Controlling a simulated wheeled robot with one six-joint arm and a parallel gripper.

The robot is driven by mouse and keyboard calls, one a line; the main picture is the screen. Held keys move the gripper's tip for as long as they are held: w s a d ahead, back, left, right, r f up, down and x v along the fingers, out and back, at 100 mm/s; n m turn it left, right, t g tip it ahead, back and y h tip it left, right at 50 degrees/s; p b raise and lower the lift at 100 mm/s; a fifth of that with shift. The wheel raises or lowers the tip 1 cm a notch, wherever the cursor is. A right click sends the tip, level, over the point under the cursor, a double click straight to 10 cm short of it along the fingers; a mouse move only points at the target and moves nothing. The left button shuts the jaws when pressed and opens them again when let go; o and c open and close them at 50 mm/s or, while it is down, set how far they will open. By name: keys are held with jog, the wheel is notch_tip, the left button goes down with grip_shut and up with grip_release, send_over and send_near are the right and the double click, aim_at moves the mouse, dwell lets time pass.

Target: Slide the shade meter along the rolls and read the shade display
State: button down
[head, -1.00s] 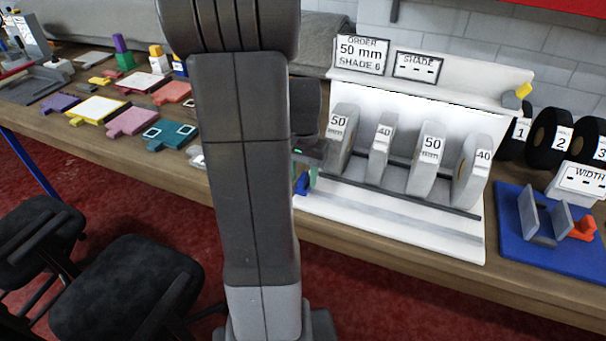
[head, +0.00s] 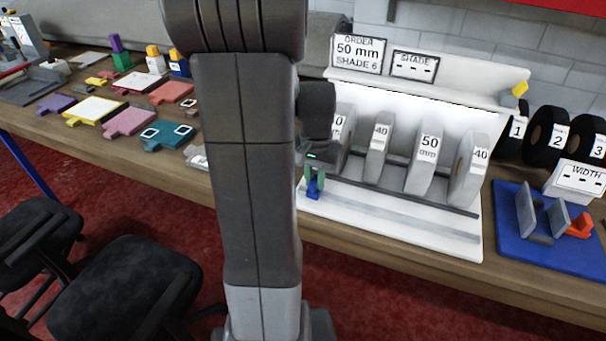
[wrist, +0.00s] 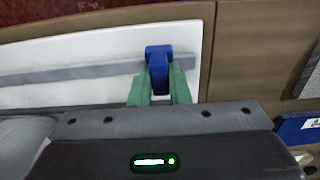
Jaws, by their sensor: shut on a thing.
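My gripper (head: 316,177) is shut on the blue shade meter (head: 314,190), at the left end of the white stand (head: 400,222). In the wrist view, the green fingers (wrist: 160,88) close on the blue meter (wrist: 157,56), which is over the grey strip (wrist: 90,73) along the stand; contact with the strip is unclear. Several grey rolls stand in a row: a partly hidden one behind my gripper, a 40 (head: 377,160), a 50 mm (head: 424,166) and another 40 (head: 470,170). The shade display (head: 414,67) shows only dashes. The order card (head: 358,55) reads 50 mm, shade 6.
Black numbered rolls (head: 547,140) stand at the right, behind a width display (head: 580,178) showing dashes and a blue base with grey jaws (head: 540,215). Coloured samples (head: 128,122) lie on the bench at left. The stand's front strip is clear to the right.

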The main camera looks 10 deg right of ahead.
jog(key=shift+s+d, duration=0.35)
jog(key=shift+d, duration=0.25)
jog(key=c, duration=1.4)
grip_release()
jog(key=shift+o, duration=0.2)
notch_tip(320, 180, up, 14)
jog(key=shift+f, duration=0.1)
